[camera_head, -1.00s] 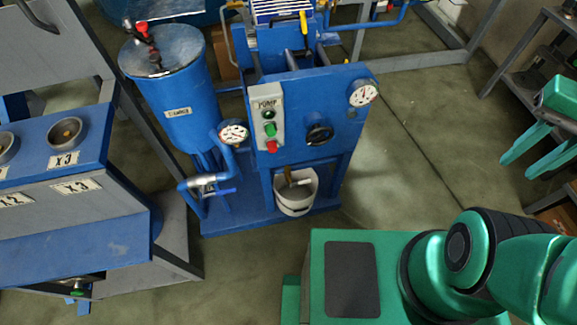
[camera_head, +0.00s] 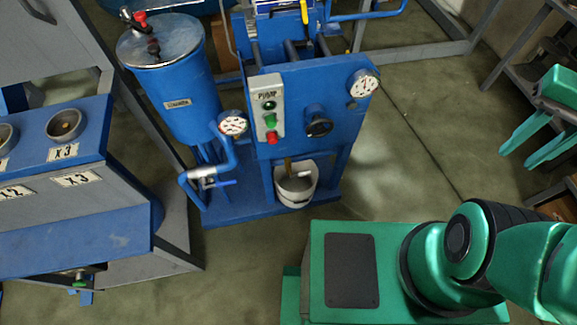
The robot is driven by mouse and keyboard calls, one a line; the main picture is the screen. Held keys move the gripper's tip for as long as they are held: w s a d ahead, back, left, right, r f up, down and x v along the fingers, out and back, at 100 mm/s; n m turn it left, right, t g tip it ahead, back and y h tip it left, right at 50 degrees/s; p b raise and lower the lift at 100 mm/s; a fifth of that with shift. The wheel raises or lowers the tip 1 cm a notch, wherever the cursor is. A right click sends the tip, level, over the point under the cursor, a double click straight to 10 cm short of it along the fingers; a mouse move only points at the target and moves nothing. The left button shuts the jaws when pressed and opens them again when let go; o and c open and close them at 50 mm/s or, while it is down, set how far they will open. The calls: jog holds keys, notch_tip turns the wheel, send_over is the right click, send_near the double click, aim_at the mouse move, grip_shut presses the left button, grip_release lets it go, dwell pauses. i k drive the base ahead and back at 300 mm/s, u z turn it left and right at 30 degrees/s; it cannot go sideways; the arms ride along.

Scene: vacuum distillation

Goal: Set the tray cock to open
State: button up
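My gripper (camera_head: 518,158) is at the right edge, partly cut off. Its two green fingers stand apart with nothing between them, well away from the blue equipment. I cannot tell for sure which valve is the tray cock. Candidates are a small green-handled fitting (camera_head: 80,282) under the blue sloped bench, a blue lever valve (camera_head: 220,183) on the pipe below the left gauge, and a yellow handle (camera_head: 304,12) at the top of the pump unit. A brass-coloured outlet (camera_head: 288,166) points into the white bucket (camera_head: 297,196). Their settings are too small to read.
The blue pump panel (camera_head: 330,95) carries gauges, a button box (camera_head: 267,107) and a dark knob (camera_head: 318,122). A blue tank (camera_head: 190,95) stands left of it. The blue bench (camera_head: 75,240) fills the left. Open floor (camera_head: 410,160) lies right of the panel.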

aim_at(305, 172)
jog(key=u, duration=2.65)
jog(key=k, duration=0.8)
jog(key=z, duration=2.6)
